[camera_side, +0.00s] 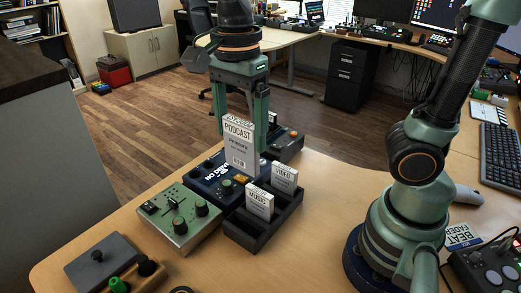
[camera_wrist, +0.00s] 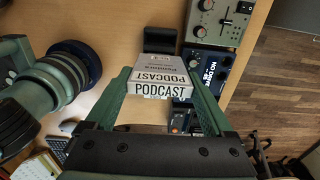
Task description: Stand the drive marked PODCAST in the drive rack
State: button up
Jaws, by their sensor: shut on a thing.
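The white drive marked PODCAST (camera_side: 240,150) is upright in my gripper (camera_side: 243,126), whose green fingers are shut on its two sides. In the wrist view, the PODCAST drive (camera_wrist: 158,82) shows its labelled edge between the fingers (camera_wrist: 156,80). The black drive rack (camera_side: 258,236) lies on the desk below and to the right of the drive in the side view. The MUSIC drive (camera_side: 259,205) and the VIDEO drive (camera_side: 284,178) stand in it. The held drive's lower edge appears above the desk gear; its exact height over the rack is hard to tell.
A blue device (camera_side: 215,176) and a green mixer box (camera_side: 174,218) sit left of the rack. A dark device with an orange knob (camera_side: 287,142) is behind it. A grey box (camera_side: 104,262) is at front left. The desk right of the rack is clear up to my base.

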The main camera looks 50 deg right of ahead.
aim_at(242, 168)
notch_tip(242, 168, down, 18)
jog(key=shift+f, duration=0.15)
dwell(0.6)
jog(key=shift+f, duration=0.7)
dwell(0.9)
jog(key=o, duration=1.2)
jog(key=shift+r, duration=0.15)
jog(key=shift+r, duration=2.9)
jog(key=shift+r, duration=2.5)
